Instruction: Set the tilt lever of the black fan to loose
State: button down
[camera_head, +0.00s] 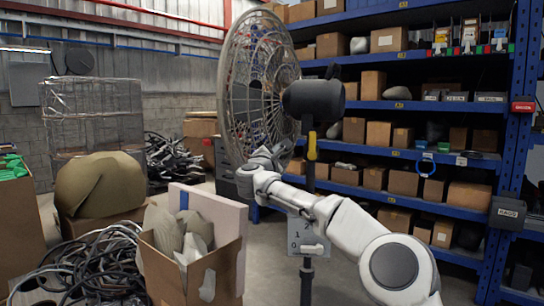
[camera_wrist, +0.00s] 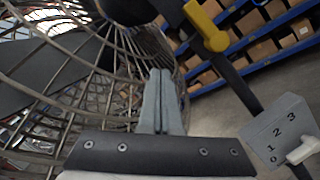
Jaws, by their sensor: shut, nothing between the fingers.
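The black fan stands on a pole, with a large wire cage (camera_head: 248,85) and a dark motor housing (camera_head: 315,99). The yellow tilt lever (camera_head: 312,147) sits on the pole just below the housing and points down. In the wrist view the yellow lever (camera_wrist: 205,25) shows at the top, right of and apart from my fingers. My gripper (camera_wrist: 161,80) is shut and empty, beside the cage wires.
A grey plate (camera_wrist: 280,130) numbered 0 to 3, with a white lever (camera_wrist: 303,152), sits lower on the pole. Blue shelving (camera_head: 415,155) with boxes stands behind. An open carton (camera_head: 190,265) and cable heaps (camera_head: 85,265) lie at the left.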

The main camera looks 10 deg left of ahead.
jog(key=shift+a+r+v, duration=0.1)
jog(key=shift+r+v, duration=0.1)
jog(key=shift+v, duration=1)
jog(key=shift+a+r+v, duration=0.15)
jog(key=shift+r+v, duration=0.05)
jog(key=shift+v, duration=1.05)
